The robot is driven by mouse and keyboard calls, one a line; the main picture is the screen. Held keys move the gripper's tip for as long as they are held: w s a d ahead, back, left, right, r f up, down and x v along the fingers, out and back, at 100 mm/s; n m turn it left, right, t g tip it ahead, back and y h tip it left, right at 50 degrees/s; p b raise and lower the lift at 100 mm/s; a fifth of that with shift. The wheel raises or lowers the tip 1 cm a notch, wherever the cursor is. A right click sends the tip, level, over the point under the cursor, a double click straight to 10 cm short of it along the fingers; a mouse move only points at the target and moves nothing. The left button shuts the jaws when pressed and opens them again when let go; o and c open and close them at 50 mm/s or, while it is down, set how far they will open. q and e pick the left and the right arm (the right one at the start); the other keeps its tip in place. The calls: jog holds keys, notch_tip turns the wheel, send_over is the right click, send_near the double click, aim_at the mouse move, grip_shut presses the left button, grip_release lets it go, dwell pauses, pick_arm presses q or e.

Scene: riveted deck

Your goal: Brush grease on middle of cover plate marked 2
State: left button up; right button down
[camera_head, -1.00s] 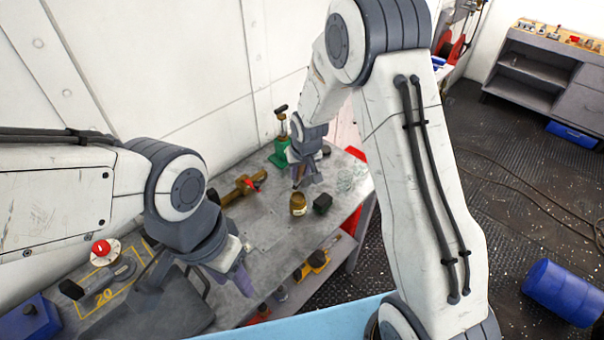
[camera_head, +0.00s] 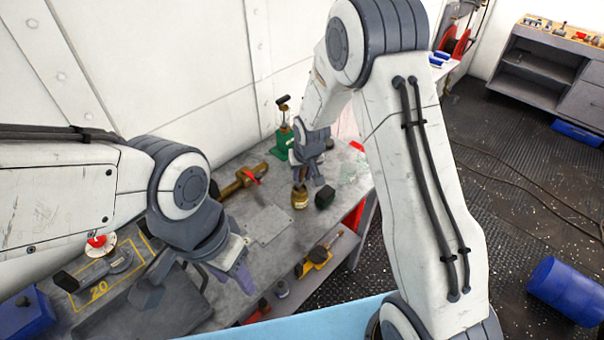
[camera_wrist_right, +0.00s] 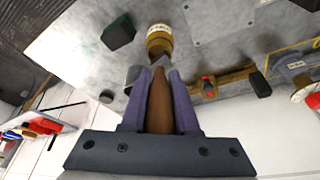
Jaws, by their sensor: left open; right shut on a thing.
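My right gripper (camera_head: 302,178) is shut on a brush whose brown handle (camera_wrist_right: 158,105) shows between its fingers in the right wrist view. The brush points down at the mouth of a brown-gold grease pot (camera_head: 299,200); its tip is hidden at or in the mouth. The pot also shows in the wrist view (camera_wrist_right: 159,42). A flat grey cover plate (camera_head: 267,225) with small bolts lies on the bench left of the pot; I cannot read a number on it. My left gripper (camera_head: 240,276) is open and empty above the bench's near side.
A dark green block (camera_head: 324,197) stands right of the pot. A brass valve (camera_head: 238,183) with a red part lies behind the plate. A green pump (camera_head: 284,137) stands at the back.

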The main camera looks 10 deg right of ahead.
jog(key=shift+f+b, duration=0.55)
dwell(1.6)
jog(key=shift+r, duration=0.15)
jog(key=shift+r+p, duration=2.6)
jog(key=shift+r, duration=0.8)
